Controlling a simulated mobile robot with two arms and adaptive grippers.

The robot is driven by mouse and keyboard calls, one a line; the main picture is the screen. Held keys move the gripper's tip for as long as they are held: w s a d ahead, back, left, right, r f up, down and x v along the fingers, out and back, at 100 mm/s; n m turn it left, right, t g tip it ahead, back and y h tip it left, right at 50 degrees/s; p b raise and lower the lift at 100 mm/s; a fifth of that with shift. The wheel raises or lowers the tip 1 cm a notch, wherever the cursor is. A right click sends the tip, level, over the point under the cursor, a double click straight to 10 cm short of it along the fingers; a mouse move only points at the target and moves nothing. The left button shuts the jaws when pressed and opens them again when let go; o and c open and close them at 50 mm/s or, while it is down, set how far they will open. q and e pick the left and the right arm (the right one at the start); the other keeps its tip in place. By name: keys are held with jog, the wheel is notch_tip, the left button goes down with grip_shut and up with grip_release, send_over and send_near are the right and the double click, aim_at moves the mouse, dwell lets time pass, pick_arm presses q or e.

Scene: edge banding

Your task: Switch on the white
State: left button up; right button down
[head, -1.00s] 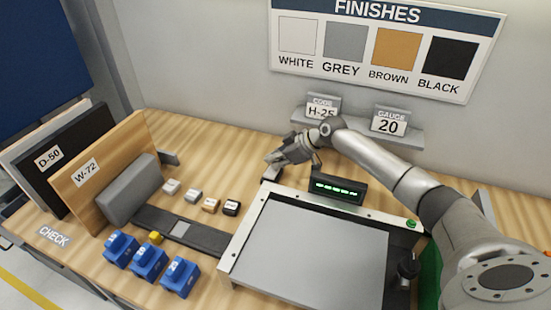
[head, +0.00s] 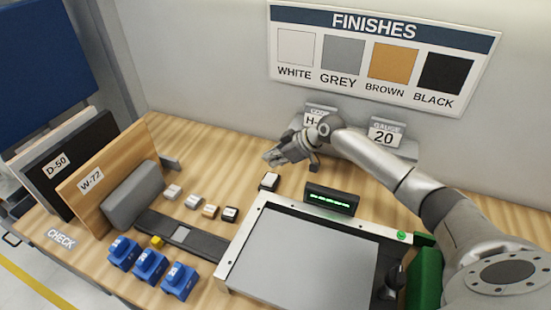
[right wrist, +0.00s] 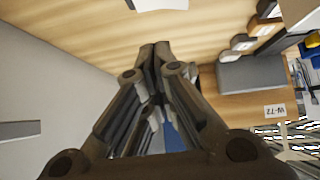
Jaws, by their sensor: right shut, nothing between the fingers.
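A row of small blocks lies on the wooden bench in the head view: white (head: 172,192), grey (head: 194,202), brown (head: 210,211) and black (head: 230,214). The white one is at the left end, closest to the grey padded block. A separate small dark block with a pale top (head: 269,181) sits left of the green-lit display. My right gripper (head: 268,159) is above and behind that block, apart from it and far from the white block. Its fingers are shut and empty, also in the right wrist view (right wrist: 155,48). My left gripper is out of view.
A display (head: 331,198) with green lights stands behind the grey panel (head: 305,260). Blue blocks (head: 150,266) and a yellow button (head: 157,242) are at the front left. Boards (head: 95,180) lean at the left. The FINISHES sign (head: 380,60) hangs behind.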

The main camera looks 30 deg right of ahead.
jog(key=d+p+v, duration=0.1)
jog(key=p+v, duration=0.2)
jog(key=v, duration=0.6)
jog(key=shift+w+d, duration=0.15)
jog(key=shift+w, duration=0.15)
jog(key=shift+f, duration=0.1)
